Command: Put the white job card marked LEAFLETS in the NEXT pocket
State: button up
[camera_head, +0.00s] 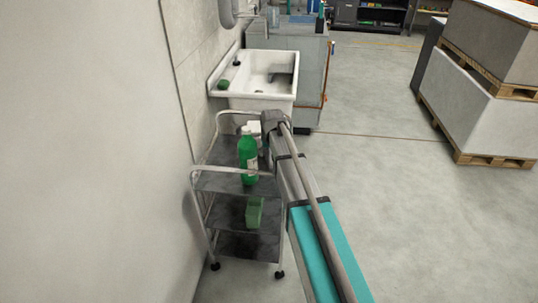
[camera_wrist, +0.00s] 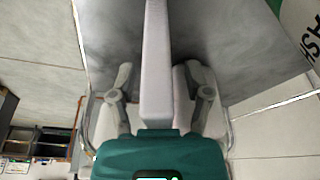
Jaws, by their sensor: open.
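The white job card marked LEAFLETS and the NEXT pocket cannot be made out in either view. In the wrist view my gripper (camera_wrist: 157,85) has its two grey fingers spread wide. A long pale bar (camera_wrist: 157,60) shows between the fingers; I cannot tell what it is, and no grip on it shows. In the head view my arm reaches forward to the right side of a trolley, and my fingers cannot be made out there.
The trolley (camera_head: 228,183) has grey shelves and holds a green bottle (camera_head: 249,158) and a green block (camera_head: 254,212). A white sink (camera_head: 262,103) stands behind it, with a wall at left. Loaded pallets (camera_head: 465,130) stand at right. The floor between (camera_head: 385,190) is clear.

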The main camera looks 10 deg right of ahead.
grip_shut()
jog(key=shift+r, duration=0.15)
dwell(0.4)
notch_tip(320, 180, up, 3)
jog(key=p, duration=0.3)
jog(key=s+d+r+p, duration=0.7)
jog(key=s+r+p, duration=0.2)
jog(key=s+p, duration=0.1)
jog(key=shift+s+d+r, duration=0.25)
jog(key=shift+s+r, duration=0.15)
jog(key=shift+s, duration=0.5)
